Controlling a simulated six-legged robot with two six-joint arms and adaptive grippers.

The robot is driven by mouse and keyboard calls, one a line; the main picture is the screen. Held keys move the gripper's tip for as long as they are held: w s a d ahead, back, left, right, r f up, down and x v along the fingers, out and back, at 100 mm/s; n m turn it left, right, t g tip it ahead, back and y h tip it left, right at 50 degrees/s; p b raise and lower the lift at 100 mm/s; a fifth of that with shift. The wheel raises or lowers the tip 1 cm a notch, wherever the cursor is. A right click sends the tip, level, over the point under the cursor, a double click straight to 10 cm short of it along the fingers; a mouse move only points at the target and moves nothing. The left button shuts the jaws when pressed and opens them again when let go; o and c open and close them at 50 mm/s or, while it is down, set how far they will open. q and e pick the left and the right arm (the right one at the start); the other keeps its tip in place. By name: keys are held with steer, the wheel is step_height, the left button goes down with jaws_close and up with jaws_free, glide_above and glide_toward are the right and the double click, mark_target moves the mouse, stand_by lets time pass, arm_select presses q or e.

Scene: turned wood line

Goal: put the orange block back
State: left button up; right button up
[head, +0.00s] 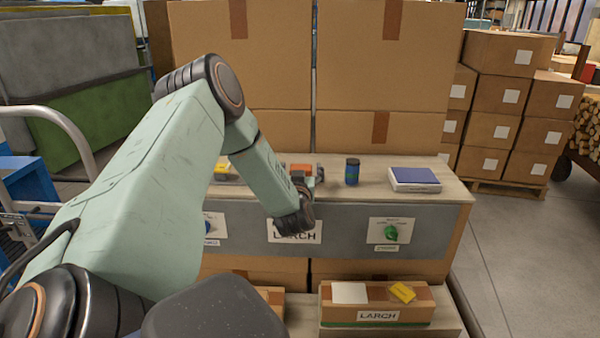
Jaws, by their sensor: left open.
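The orange block (301,167) shows on the upper shelf, just beyond my left gripper and partly hidden by it. My left gripper (308,176) is open, pointing away from me at the shelf's front edge. Its fingers are small and dark here, so I cannot tell whether they touch the block or stand around it. My left arm hides part of the shelf and its front panel. My right gripper is not in view.
On the shelf (455,188) stand a dark blue can (352,171), a blue-and-white box (414,178) and a yellow item (222,168). Large cartons (385,75) stand behind.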

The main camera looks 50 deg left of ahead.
arm_select(q)
steer(key=p+v, duration=0.1)
steer(key=v, duration=1.1)
